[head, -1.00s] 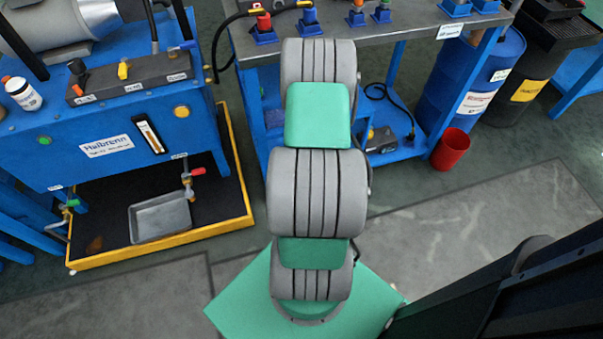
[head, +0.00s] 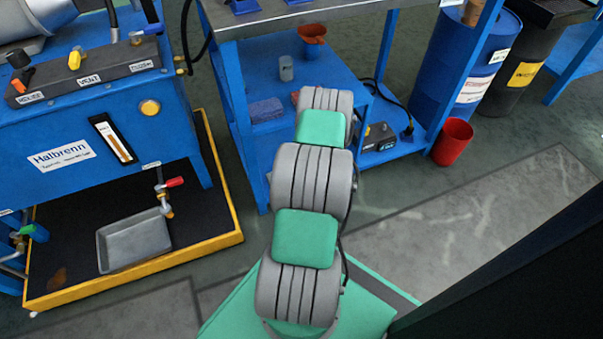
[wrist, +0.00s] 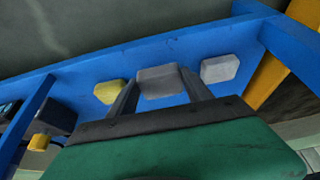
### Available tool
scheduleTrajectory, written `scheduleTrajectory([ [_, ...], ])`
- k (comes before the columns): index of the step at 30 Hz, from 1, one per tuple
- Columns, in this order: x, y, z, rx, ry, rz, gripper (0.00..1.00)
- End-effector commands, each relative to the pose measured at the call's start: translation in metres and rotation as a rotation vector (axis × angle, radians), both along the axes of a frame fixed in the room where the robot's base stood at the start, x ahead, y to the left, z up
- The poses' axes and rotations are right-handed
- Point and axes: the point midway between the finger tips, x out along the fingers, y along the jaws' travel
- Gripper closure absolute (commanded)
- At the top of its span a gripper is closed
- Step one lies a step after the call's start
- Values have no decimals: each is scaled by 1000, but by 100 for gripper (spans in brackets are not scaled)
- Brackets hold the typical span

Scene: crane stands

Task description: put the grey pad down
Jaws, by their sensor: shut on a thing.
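The grey pad (wrist: 160,81) is between the two fingers of my gripper (wrist: 161,88) in the wrist view. My gripper is shut on it. Behind the pad is a blue shelf surface (wrist: 90,75). I cannot tell whether the pad touches that surface or hangs above it. In the head view my arm reaches to the lower shelf of the blue cart (head: 345,75), and it hides my gripper and the pad.
In the wrist view a yellow block (wrist: 110,92) is left of the grey pad and a light grey block (wrist: 220,68) is right.

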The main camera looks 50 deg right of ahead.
Motion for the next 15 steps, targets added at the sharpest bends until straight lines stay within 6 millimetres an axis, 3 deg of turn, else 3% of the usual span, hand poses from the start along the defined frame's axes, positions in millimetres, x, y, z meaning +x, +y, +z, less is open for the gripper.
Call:
scheduleTrajectory([
  [3, 21, -12, -5, 1, 1, 1, 74],
  [9, 41, -24, -6, 1, 0, 0, 74],
  [12, 38, -22, -32, 4, 2, -1, 74],
  [15, 39, -23, -38, 2, 0, -1, 74],
])
